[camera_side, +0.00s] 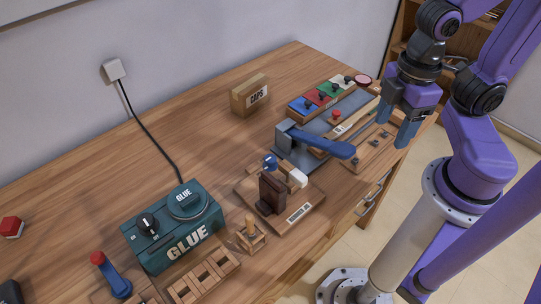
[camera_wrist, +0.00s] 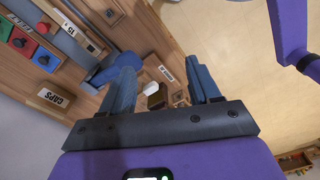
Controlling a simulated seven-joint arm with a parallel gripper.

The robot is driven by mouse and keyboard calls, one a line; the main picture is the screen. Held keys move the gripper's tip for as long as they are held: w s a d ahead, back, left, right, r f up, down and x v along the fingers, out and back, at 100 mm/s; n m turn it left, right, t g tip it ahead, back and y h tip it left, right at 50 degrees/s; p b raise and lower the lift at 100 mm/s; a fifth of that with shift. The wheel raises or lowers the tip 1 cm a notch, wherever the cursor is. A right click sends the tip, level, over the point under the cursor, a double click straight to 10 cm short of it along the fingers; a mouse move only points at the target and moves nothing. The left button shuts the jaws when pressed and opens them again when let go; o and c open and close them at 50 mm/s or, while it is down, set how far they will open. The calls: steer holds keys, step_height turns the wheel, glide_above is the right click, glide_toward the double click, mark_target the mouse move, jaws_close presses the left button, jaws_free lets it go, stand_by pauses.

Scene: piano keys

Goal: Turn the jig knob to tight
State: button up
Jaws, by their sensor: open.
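A wooden jig board (camera_side: 311,197) lies near the table's front edge. It carries a dark brown block (camera_side: 272,194), a white piece (camera_side: 298,177) and a blue knob (camera_side: 269,161) behind the block. How far the knob is turned cannot be read. In the wrist view the white piece (camera_wrist: 152,87) and dark block (camera_wrist: 157,102) show small between my fingers; I cannot make out the knob there. My gripper (camera_side: 394,127) is open and empty, above the table's right end, to the right of the jig and apart from it. It also shows in the wrist view (camera_wrist: 162,70).
A blue-handled press (camera_side: 320,144) stands between my gripper and the jig. A green glue box (camera_side: 175,238) with a black knob is left of the jig, near a small peg stand (camera_side: 251,238). A caps box (camera_side: 249,95) stands behind. The table's back left is clear.

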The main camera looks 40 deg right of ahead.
steer(key=w+a+n, duration=0.3)
steer(key=w+a, duration=0.4)
steer(key=w, duration=0.4)
steer(key=n, duration=0.2)
glide_above(270, 158)
step_height(270, 158, down, 4)
step_height(270, 158, down, 17)
steer(key=shift+r, duration=0.1)
steer(key=c, duration=1)
